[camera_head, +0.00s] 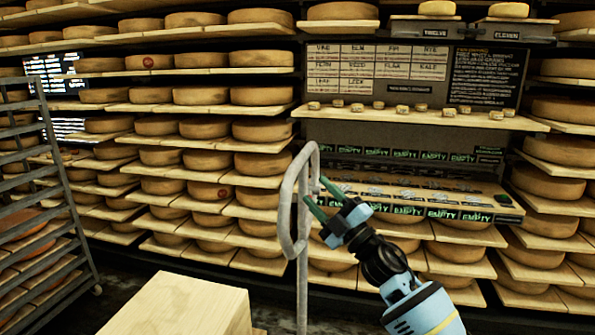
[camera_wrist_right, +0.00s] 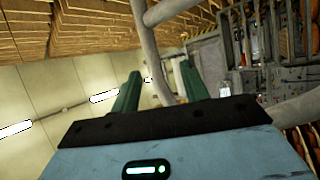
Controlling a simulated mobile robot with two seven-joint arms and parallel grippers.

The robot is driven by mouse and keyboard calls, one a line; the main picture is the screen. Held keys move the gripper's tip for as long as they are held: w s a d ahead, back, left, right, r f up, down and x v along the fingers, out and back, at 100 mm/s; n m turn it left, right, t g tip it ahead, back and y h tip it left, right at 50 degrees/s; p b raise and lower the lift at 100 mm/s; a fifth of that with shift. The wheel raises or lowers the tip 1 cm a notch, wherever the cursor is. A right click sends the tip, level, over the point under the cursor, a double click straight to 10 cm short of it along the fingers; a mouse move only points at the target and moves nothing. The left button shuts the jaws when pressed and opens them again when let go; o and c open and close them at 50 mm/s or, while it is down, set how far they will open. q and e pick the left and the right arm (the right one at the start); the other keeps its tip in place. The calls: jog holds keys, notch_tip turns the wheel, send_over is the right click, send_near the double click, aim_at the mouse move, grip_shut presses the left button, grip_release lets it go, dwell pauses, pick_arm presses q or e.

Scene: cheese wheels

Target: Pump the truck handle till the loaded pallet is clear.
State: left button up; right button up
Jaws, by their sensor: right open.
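The truck handle (camera_head: 303,240) is a grey metal loop on an upright shaft, standing in the middle of the head view. My right gripper (camera_head: 319,194) is at the right side of the loop, its two green fingers open and pointing at it. In the right wrist view, a grey bar of the handle (camera_wrist_right: 163,65) runs between the spread fingers (camera_wrist_right: 160,88); they do not close on it. A pale wooden block (camera_head: 185,305) shows at the bottom; whether it belongs to the loaded pallet I cannot tell. The pallet's underside and truck forks are out of view. My left gripper is not in view.
Shelves of cheese wheels (camera_head: 262,131) fill the back wall. A board with small cheeses on a ledge (camera_head: 385,115) stands behind the handle. A grey slatted rack (camera_head: 60,190) is at the left. Some dark floor (camera_head: 120,270) is open between rack and block.

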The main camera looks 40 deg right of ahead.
aim_at(297, 164)
jog(key=shift+n+y, duration=0.8)
jog(key=shift+n, duration=0.1)
jog(key=x, duration=0.2)
jog(key=r+x, duration=0.1)
jog(key=x, duration=0.2)
jog(key=p+x, duration=0.1)
jog(key=x, duration=0.1)
jog(key=shift+s+d+r, duration=0.1)
jog(key=shift+r, duration=0.2)
jog(key=shift+w+r, duration=0.25)
jog(key=shift+w, duration=0.3)
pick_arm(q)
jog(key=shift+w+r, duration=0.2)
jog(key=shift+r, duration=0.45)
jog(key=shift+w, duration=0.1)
pick_arm(e)
jog(key=shift+c, duration=0.2)
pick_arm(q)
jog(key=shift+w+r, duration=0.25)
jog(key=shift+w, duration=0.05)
pick_arm(e)
grip_shut()
